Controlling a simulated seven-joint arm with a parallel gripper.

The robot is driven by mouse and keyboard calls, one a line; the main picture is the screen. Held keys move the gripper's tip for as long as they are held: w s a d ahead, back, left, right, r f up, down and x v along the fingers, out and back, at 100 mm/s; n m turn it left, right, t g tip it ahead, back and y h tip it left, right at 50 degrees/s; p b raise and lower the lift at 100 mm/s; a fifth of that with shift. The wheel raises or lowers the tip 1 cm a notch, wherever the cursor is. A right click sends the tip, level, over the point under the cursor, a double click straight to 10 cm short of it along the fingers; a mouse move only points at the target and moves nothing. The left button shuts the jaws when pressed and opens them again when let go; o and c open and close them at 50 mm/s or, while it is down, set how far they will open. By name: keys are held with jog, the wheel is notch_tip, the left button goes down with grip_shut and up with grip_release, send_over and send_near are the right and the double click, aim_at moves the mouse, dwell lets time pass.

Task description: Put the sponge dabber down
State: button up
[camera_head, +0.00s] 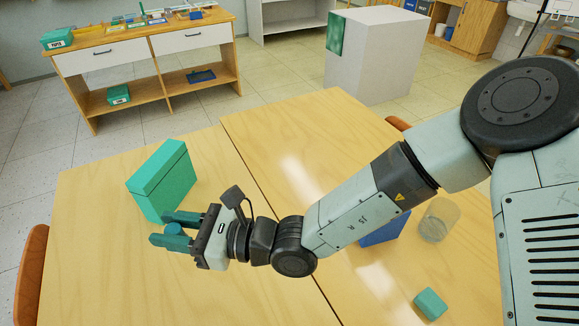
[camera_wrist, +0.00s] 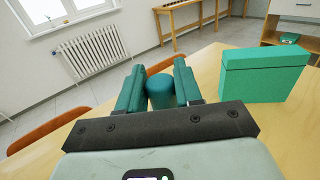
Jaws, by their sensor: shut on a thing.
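My gripper (camera_head: 168,229) is over the left part of the wooden table, pointing left, with its two teal fingers shut on the sponge dabber. The dabber (camera_head: 175,229) is a blue-green cylinder, mostly hidden by the fingers in the head view. In the wrist view the dabber (camera_wrist: 160,91) shows as a rounded cylinder between the fingertips (camera_wrist: 159,84). Its lower end is hidden, and I cannot tell whether it touches the table (camera_head: 95,215).
A green box (camera_head: 165,182) stands on the table just beyond my gripper, right of it in the wrist view (camera_wrist: 262,76). A clear cup (camera_head: 438,220), a partly hidden blue object (camera_head: 383,232) and a small green block (camera_head: 430,303) are on the right. The table's left front is clear.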

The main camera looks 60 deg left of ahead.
jog(key=w+a+f+m+t+y, duration=0.1)
jog(key=w+a+m+t+y, duration=0.2)
jog(key=w, duration=0.6)
jog(key=w+a+f+m+t+y, duration=0.1)
jog(key=w+a+m+t+y, duration=0.15)
jog(key=w, duration=0.65)
jog(key=w+m+t+y, duration=0.2)
jog(key=w+m+t, duration=0.6)
jog(key=w, duration=1.5)
jog(key=w+d+r+m+t+h, duration=0.1)
jog(key=w+d+m+t+h, duration=0.1)
jog(key=w+d+t, duration=0.65)
jog(key=w+d+r+m+t+h, duration=0.1)
jog(key=w+d+m+t+h, duration=0.15)
jog(key=w+d, duration=0.7)
jog(key=w+d+r+m+t+h, duration=0.1)
jog(key=w+d+m+t+h, duration=0.2)
jog(key=w, duration=1.1)
jog(key=shift+t+y, duration=0.55)
jog(key=shift+y, duration=0.05)
jog(key=f, duration=1.7)
jog(key=shift+d, duration=0.2)
jog(key=shift+f, duration=2.1)
